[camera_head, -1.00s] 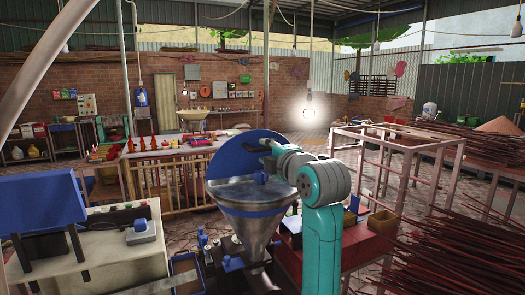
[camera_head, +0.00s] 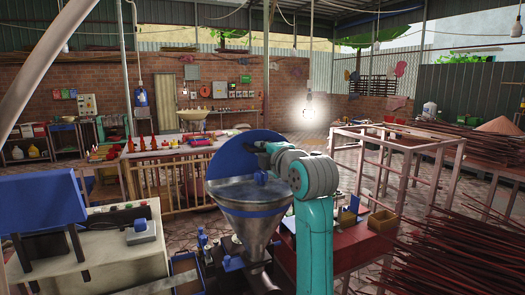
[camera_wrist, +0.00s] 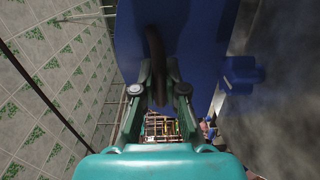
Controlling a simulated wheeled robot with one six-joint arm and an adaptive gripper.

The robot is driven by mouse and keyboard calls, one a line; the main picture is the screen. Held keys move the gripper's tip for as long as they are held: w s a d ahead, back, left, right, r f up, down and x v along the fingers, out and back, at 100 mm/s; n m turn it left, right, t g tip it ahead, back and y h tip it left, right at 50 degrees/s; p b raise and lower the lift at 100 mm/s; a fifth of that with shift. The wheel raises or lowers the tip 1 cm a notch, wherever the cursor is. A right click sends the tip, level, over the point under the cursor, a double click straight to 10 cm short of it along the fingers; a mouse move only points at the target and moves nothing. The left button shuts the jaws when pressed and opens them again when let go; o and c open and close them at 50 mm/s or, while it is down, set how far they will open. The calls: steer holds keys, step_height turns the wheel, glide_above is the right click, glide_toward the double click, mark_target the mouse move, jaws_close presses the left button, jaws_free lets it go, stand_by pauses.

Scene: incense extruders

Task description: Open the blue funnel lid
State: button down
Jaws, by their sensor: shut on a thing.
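The blue funnel lid (camera_head: 232,160) stands tilted up, close to upright, above the metal funnel (camera_head: 252,222), whose mouth shows open in front of it. The lid also fills the upper middle of the wrist view (camera_wrist: 205,50). My gripper (camera_head: 262,148) is at the right part of the lid. In the wrist view my gripper (camera_wrist: 158,92) is shut on a dark curved handle (camera_wrist: 155,50) on the lid's face. A blue hinge piece (camera_wrist: 240,75) shows at the lid's right edge. The exact fingertip contact is partly hidden in the head view.
A white machine with a blue cover (camera_head: 40,205) stands at the left. A red table with small boxes (camera_head: 350,240) is to the right of the funnel. A metal frame rack (camera_head: 385,160) and incense stick bundles (camera_head: 450,250) lie farther right.

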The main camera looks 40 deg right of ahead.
steer(key=shift+w+d+r, duration=0.15)
steer(key=shift+w+r, duration=0.1)
steer(key=shift+w, duration=0.25)
steer(key=shift+w+d+r, duration=0.1)
steer(key=shift+w+r, duration=0.1)
steer(key=shift+w, duration=0.25)
steer(key=c, duration=1.2)
jaws_free()
steer(key=v, duration=1.2)
